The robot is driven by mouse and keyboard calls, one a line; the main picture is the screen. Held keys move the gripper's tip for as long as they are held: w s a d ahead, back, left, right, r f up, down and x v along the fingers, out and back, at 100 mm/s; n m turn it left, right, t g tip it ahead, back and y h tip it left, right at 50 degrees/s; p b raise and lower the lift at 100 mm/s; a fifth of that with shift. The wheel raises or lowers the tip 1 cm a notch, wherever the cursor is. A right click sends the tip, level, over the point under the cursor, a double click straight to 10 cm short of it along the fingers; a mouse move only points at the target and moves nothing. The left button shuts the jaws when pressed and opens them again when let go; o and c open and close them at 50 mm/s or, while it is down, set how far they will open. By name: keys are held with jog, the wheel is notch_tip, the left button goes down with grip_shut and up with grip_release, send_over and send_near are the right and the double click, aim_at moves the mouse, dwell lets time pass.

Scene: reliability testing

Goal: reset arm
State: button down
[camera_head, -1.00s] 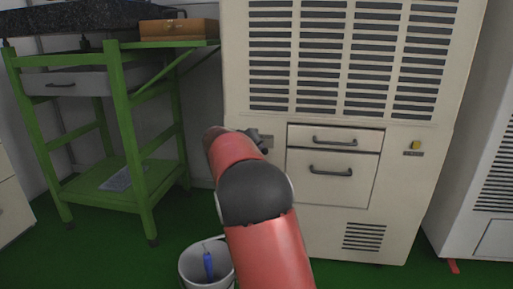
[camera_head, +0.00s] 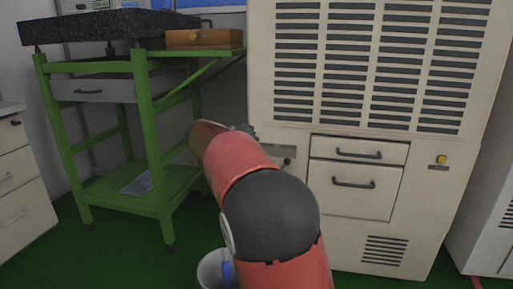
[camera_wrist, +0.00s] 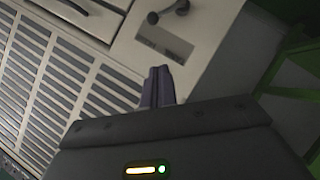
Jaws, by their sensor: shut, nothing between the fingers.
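My red and dark grey arm reaches forward in the head view, in front of the cream cabinet (camera_head: 345,235). Only a small dark part of my gripper (camera_head: 245,130) shows past the arm there. In the wrist view my gripper (camera_wrist: 158,74) has its two fingers together, with nothing between them. The cabinet's slatted front (camera_wrist: 60,75) and a dark handle (camera_wrist: 168,11) show beyond the fingers. I see no contact between the fingers and the cabinet.
A green metal stand (camera_head: 147,130) with a dark stone slab (camera_head: 100,27) and a wooden box (camera_head: 204,39) stands left. A white bucket (camera_head: 209,270) holding a blue item (camera_head: 227,272) is on the green floor, partly behind my arm. White drawers (camera_head: 22,190) stand far left.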

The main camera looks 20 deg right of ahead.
dwell(0.3)
jog(key=s+r+g+y+p, duration=0.1)
jog(key=s+r+y+p, duration=0.15)
jog(key=s, duration=0.75)
jog(key=s+a+f+y+p, duration=0.1)
jog(key=s+a+y+p, duration=0.1)
jog(key=s, duration=0.7)
jog(key=s+a+f+n+y+p, duration=0.1)
jog(key=s+a, duration=0.4)
jog(key=s, duration=0.5)
jog(key=s+a+f+n+y+p, duration=0.1)
jog(key=s+a+f+y+p, duration=0.1)
jog(key=s+y+p, duration=0.3)
jog(key=s+a, duration=0.1)
jog(key=s, duration=0.3)
jog(key=shift+s+a+f, duration=0.25)
jog(key=shift+a+f, duration=0.05)
jog(key=shift+a, duration=0.1)
jog(key=shift+y, duration=0.25)
